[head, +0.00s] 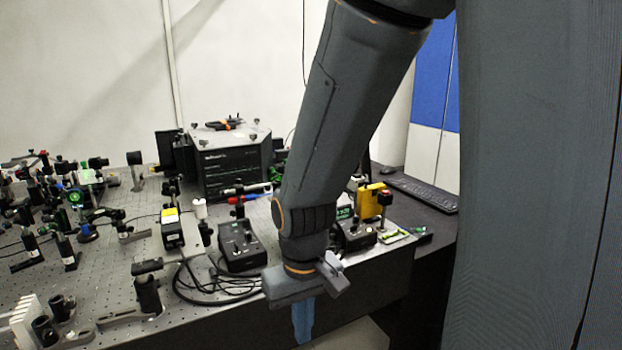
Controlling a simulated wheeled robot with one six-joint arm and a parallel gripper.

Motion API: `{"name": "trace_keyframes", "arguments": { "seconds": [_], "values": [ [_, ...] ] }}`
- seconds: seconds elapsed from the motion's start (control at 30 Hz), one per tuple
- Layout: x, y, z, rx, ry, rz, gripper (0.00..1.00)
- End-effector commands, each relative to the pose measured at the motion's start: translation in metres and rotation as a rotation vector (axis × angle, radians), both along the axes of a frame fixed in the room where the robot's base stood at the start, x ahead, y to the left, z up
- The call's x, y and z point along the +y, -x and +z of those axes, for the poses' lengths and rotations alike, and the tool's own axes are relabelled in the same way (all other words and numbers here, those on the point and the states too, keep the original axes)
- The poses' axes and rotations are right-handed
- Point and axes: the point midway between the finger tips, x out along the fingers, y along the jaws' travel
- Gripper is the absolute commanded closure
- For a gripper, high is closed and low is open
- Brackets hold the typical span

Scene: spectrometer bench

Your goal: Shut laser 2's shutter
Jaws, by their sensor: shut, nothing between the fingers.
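My gripper (303,325) hangs in front of the bench's front edge, its blue fingers pointing down. It is shut and empty, and it touches nothing that I can see. A black control box (240,246) with knobs and a cable stands on the bench to its left. A second black box (356,235) stands to the right, partly hidden behind my arm. A dark block with a yellow label (172,228), perhaps a laser head, stands further left. I cannot read which of these is laser 2, and I cannot make out its shutter.
The perforated bench (125,255) is crowded with optical mounts at left. A large black instrument (232,165) stands at the back. A yellow device (374,201), a small green-edged level (395,237) and a keyboard (425,194) are at right. Loose cables (205,290) lie near the front edge.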

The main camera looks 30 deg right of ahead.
Motion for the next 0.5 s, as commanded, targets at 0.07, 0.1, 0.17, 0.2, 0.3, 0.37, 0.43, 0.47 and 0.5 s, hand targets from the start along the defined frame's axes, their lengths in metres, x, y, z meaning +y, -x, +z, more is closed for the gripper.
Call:
{"name": "trace_keyframes", "arguments": {
  "seconds": [0.07,0.1,0.17,0.2,0.3,0.37,0.43,0.47,0.5],
  "values": [
    [-0.001,-0.001,0.001,-0.002,0.003,0.016,1.0],
    [-0.002,-0.003,0.002,-0.004,0.008,0.04,1.0],
    [-0.005,-0.008,0.006,-0.011,0.021,0.107,1.0],
    [-0.008,-0.013,0.01,-0.016,0.035,0.175,1.0],
    [-0.019,-0.031,0.023,-0.031,0.091,0.423,1.0],
    [-0.027,-0.045,0.033,-0.036,0.137,0.61,1.0],
    [-0.037,-0.062,0.046,-0.033,0.198,0.845,1.0],
    [-0.042,-0.069,0.051,-0.03,0.225,0.945,1.0],
    [-0.048,-0.079,0.059,-0.021,0.264,1.078,1.0]
  ]
}}
